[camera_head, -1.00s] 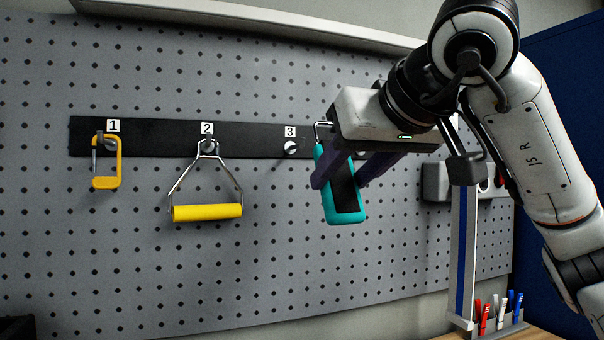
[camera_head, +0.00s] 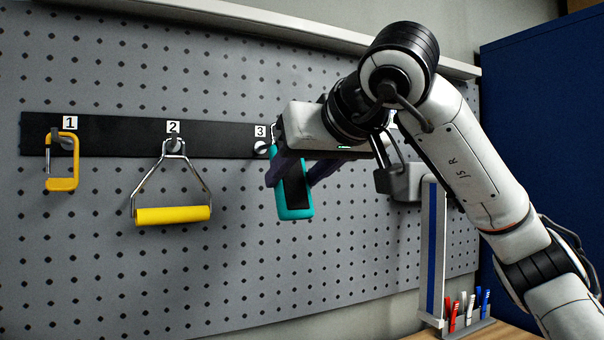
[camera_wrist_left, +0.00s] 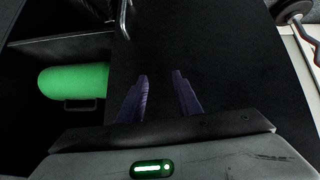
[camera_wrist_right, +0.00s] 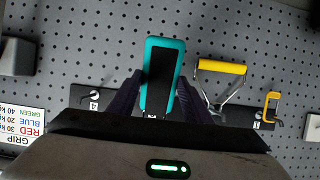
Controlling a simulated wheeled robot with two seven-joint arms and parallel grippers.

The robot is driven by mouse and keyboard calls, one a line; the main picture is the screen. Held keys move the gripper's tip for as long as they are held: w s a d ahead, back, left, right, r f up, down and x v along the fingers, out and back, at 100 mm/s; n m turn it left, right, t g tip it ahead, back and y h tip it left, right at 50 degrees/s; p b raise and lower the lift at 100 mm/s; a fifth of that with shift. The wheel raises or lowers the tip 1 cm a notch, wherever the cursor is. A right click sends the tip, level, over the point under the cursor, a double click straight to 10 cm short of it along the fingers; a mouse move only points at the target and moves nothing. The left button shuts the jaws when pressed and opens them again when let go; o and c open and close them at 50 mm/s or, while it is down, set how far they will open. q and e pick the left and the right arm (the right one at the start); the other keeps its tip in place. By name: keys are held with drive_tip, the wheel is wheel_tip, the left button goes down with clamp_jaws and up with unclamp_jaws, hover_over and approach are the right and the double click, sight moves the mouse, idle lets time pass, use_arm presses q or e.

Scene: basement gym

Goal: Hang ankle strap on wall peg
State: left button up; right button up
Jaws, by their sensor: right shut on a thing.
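The ankle strap (camera_head: 292,198) is teal with a black panel and a metal ring at its top. My right gripper (camera_head: 291,176) is shut on its sides and holds it nearly upright, slightly tilted, before the pegboard. The strap also shows in the right wrist view (camera_wrist_right: 180,50), between the fingers. In the head view its ring appears just right of peg 3 (camera_head: 261,148); I cannot tell whether they touch. Peg 4 (camera_wrist_right: 95,95) is bare in the right wrist view; my gripper hides it in the head view. My left gripper (camera_wrist_left: 161,88) is open and empty.
A yellow clip-shaped piece (camera_head: 62,183) hangs on peg 1 and a yellow-grip handle (camera_head: 172,215) on peg 2. A grey-blue post (camera_head: 432,250) and a pen holder (camera_head: 468,325) stand at right. A green cylinder (camera_wrist_left: 72,80) lies near my left gripper.

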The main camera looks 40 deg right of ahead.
drive_tip(key=shift+w+r+x, duration=0.1)
drive_tip(key=shift+r+x, duration=0.1)
drive_tip(key=shift+x, duration=1.1)
drive_tip(key=shift+w+r+x, duration=0.1)
drive_tip(key=shift+r+x, duration=0.15)
drive_tip(key=shift+x, duration=1.1)
drive_tip(key=shift+w+r+x, duration=0.1)
drive_tip(key=shift+r+x, duration=0.1)
drive_tip(key=shift+x, duration=1.1)
drive_tip(key=shift+d, duration=0.1)
drive_tip(key=o, duration=1.2)
drive_tip(key=v, duration=1)
drive_tip(key=shift+s, duration=0.15)
drive_tip(key=shift+s, duration=0.1)
